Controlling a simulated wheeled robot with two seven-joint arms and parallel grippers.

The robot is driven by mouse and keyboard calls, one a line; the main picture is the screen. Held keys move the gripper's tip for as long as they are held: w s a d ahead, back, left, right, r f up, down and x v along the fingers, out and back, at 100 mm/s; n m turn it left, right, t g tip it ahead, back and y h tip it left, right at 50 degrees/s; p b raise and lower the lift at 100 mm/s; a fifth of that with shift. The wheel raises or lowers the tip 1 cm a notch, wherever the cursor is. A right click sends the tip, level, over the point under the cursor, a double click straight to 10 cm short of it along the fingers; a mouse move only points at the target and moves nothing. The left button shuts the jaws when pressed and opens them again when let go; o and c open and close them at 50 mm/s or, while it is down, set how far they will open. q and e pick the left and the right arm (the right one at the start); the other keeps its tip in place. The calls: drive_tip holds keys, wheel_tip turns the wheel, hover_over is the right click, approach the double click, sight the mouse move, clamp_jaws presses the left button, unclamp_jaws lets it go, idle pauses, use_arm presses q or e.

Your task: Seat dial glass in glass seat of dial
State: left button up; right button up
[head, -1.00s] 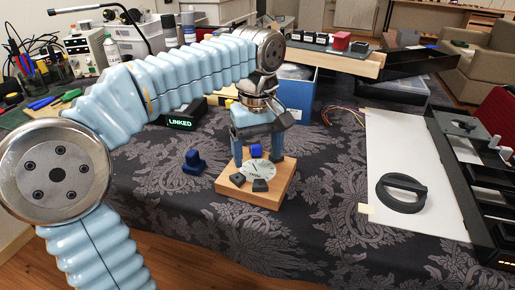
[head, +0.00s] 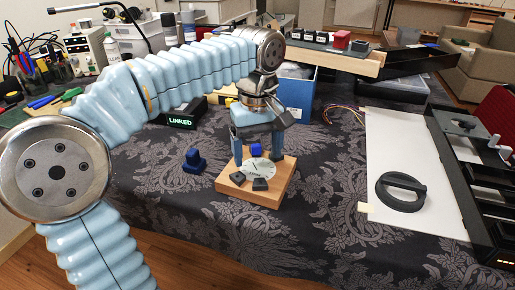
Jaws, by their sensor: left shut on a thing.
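The dial (head: 258,172) is a round pale face with dark markings on a wooden base (head: 271,197) on the table. Two black blocks sit at its front edge and a blue block (head: 256,149) at its back. My left gripper (head: 257,160) points down over the dial, its two blue fingers on either side of the face. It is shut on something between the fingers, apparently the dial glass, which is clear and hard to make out. I cannot tell whether the glass touches the seat. My right gripper is not in view.
A blue stand (head: 193,161) is on the patterned cloth left of the base. A white board with a black ring-shaped part (head: 401,192) lies to the right, beside a black rack. A blue bin (head: 297,93) stands behind. The cloth in front is clear.

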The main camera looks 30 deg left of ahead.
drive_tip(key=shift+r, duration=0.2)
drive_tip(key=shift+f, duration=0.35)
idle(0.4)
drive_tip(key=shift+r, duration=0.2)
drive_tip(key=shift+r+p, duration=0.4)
drive_tip(key=shift+p, duration=0.05)
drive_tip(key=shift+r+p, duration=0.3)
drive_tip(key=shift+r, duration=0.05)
idle(2.2)
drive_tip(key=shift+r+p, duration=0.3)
drive_tip(key=shift+p, duration=0.05)
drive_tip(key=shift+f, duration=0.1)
idle(2.0)
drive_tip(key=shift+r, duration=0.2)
